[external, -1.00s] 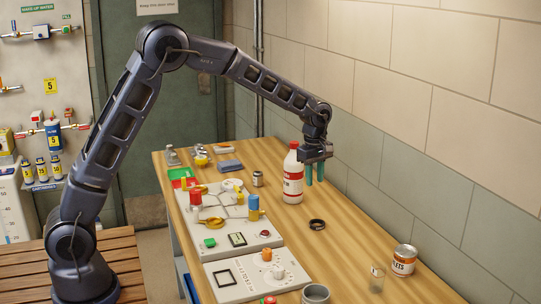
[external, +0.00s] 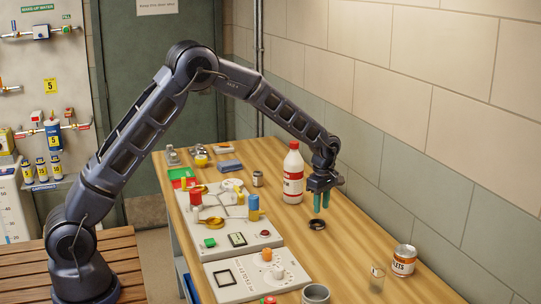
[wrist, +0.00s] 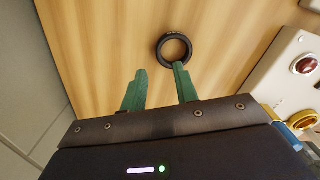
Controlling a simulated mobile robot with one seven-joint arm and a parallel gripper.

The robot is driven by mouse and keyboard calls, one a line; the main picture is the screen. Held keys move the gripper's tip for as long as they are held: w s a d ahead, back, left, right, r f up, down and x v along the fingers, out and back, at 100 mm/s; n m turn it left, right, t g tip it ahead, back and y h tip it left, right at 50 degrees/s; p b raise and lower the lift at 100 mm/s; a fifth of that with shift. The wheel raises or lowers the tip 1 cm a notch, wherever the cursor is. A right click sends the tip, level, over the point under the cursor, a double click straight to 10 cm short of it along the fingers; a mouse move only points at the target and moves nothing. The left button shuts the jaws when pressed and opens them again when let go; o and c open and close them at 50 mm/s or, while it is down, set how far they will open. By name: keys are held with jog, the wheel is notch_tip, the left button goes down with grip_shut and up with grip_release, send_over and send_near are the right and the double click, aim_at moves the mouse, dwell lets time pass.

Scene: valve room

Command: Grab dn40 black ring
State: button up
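The black ring (external: 317,225) lies flat on the wooden bench. In the wrist view the ring (wrist: 174,63) sits just beyond the tip of my right-hand finger, with bare wood showing through its hole. My gripper (external: 321,202) points down above the bench, close over the ring. Its two green fingers (wrist: 160,85) are apart with nothing between them. I cannot tell the exact height of the fingertips above the ring.
A white bottle with a red label (external: 293,178) stands behind and left of my gripper. A panel with buttons (external: 228,222) lies to the left. A can (external: 403,261) and a clear glass (external: 377,278) stand at the front right. The wood around the ring is clear.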

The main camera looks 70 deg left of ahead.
jog(key=f, duration=0.4)
jog(key=shift+w+d+f, duration=0.1)
jog(key=shift+d+f, duration=0.1)
jog(key=shift+f, duration=0.2)
grip_shut()
jog(key=shift+r, duration=0.15)
